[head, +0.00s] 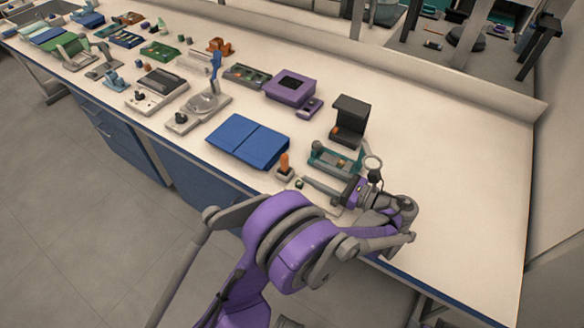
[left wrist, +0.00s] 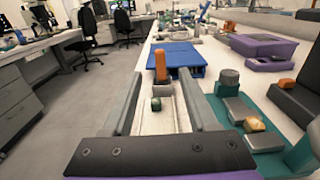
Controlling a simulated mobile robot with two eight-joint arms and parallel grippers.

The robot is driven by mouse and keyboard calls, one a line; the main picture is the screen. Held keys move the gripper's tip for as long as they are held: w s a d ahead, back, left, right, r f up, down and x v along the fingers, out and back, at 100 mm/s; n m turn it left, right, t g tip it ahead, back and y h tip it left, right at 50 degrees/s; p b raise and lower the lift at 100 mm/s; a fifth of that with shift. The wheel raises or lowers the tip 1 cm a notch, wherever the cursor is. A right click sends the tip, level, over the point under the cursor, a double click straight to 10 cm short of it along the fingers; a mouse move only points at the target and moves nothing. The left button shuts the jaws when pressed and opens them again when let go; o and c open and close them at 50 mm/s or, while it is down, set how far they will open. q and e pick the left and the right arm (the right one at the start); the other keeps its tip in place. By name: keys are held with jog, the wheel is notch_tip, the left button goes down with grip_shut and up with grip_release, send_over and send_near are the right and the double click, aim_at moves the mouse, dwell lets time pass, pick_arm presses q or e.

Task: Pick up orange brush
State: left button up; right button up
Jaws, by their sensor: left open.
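The orange brush (head: 284,161) stands upright in a small grey holder near the front edge of the bench, just right of a blue case. It also shows in the left wrist view (left wrist: 161,66), ahead and between the finger lines. My left gripper (head: 308,187) is low over the bench, to the right of the brush and pointing towards it. Its fingers are apart in the left wrist view (left wrist: 160,80), with nothing held. My right gripper is not in view.
The folded blue case (head: 248,140) lies beyond the brush. A teal fixture (head: 335,160) with grey and orange parts stands close beside the left gripper, with a black stand (head: 350,118) behind. A purple box (head: 290,88) sits farther back. The bench's right side is clear.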

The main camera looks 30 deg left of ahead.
aim_at(287, 160)
pick_arm(q)
jog(key=a, duration=1)
jog(key=shift+w+a, duration=0.35)
jog(key=shift+w, duration=0.05)
jog(key=shift+d, duration=0.1)
grip_shut()
